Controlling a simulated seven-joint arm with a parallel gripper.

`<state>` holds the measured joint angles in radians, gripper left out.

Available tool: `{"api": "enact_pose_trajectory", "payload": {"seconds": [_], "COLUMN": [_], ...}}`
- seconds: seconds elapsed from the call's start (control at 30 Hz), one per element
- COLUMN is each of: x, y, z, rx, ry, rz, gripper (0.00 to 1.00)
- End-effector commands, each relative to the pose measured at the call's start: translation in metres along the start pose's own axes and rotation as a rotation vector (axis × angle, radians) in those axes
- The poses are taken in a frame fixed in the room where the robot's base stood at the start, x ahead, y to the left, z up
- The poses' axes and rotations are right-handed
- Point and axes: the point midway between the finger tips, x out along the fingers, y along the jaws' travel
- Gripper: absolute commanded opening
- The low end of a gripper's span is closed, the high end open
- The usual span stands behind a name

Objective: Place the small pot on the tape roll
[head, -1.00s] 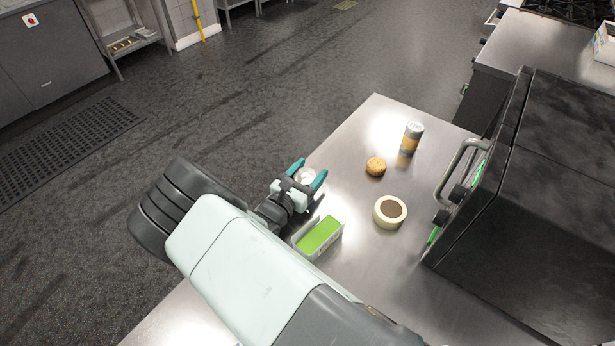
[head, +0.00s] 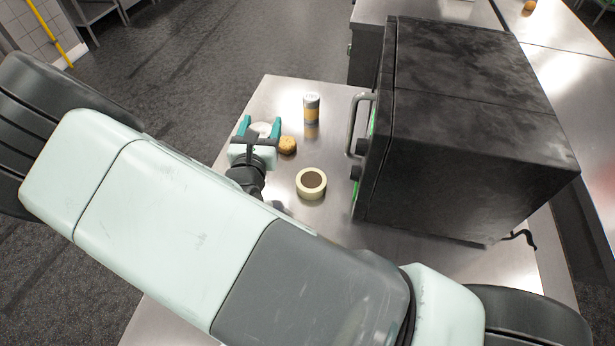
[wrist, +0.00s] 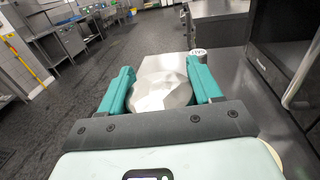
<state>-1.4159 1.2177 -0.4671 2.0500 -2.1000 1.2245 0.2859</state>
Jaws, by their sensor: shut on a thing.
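My gripper (head: 259,126) is shut on the small pot (head: 262,131), a pale silver thing between the two teal fingers. In the wrist view the pot (wrist: 160,88) shows as a shiny faceted shape between the fingers; its far side is hidden. The tape roll (head: 311,196) is a cream ring lying flat on the steel table, to the right of my gripper and nearer the camera. It is apart from the pot. A cream edge, likely the tape roll (wrist: 272,156), shows at the lower right of the wrist view.
A brown round cookie-like thing (head: 288,146) sits just right of my gripper. A large dark oven (head: 465,130) with a handle bounds the right side. The table (head: 345,265) is bare around the tape roll.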

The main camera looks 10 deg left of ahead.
Motion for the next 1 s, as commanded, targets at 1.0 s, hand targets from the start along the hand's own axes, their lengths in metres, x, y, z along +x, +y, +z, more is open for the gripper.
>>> {"api": "enact_pose_trajectory", "payload": {"seconds": [1.0], "x": [-0.009], "y": [-0.114], "z": [-0.083], "rx": [0.0], "ry": [0.0], "rz": [0.131], "gripper": [0.28]}}
